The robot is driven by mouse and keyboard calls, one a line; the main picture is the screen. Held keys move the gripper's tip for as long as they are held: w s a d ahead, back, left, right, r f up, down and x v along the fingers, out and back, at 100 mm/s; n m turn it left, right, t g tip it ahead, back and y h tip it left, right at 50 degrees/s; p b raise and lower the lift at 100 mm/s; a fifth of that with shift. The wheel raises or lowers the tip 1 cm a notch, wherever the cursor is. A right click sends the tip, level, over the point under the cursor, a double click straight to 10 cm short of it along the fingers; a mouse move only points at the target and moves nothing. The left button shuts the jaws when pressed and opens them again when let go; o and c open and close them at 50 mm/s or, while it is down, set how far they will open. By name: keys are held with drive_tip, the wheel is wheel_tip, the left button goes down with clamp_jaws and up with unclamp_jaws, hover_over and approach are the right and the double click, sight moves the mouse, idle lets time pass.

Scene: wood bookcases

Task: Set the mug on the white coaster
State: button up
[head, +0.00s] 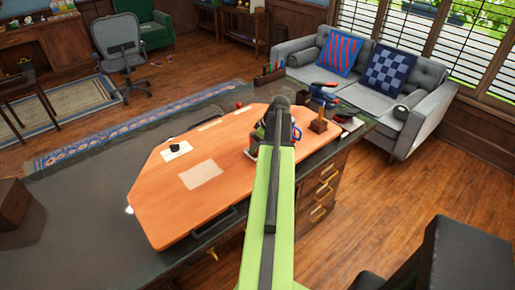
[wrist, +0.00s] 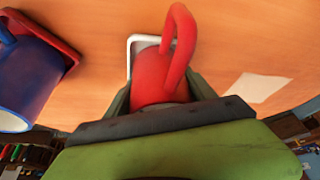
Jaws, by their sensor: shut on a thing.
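A red mug (wrist: 152,78) is between the fingers of my gripper (wrist: 158,92) in the wrist view, its handle arching up at the top. My gripper is shut on it. The white coaster (wrist: 134,42) shows as a pale rounded corner and edge just behind and beside the mug. The mug covers most of it, and I cannot tell whether they touch. In the head view my arm hides most of the mug and the gripper.
A blue mug (wrist: 28,75) stands close by on a red coaster (wrist: 52,28). A pale sheet (head: 201,174) lies on the orange desktop (head: 165,205). A small black object (head: 174,147) sits on a white square farther left. Several items crowd the desk's far right end.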

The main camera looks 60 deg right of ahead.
drive_tip(key=shift+f, duration=0.1)
drive_tip(key=o, duration=1.7)
drive_tip(key=shift+s+r+p, duration=0.1)
drive_tip(key=shift+r+p, duration=0.25)
drive_tip(key=shift+r, duration=0.2)
drive_tip(key=p+v, duration=1)
drive_tip(key=v, duration=0.1)
drive_tip(key=shift+r, duration=0.1)
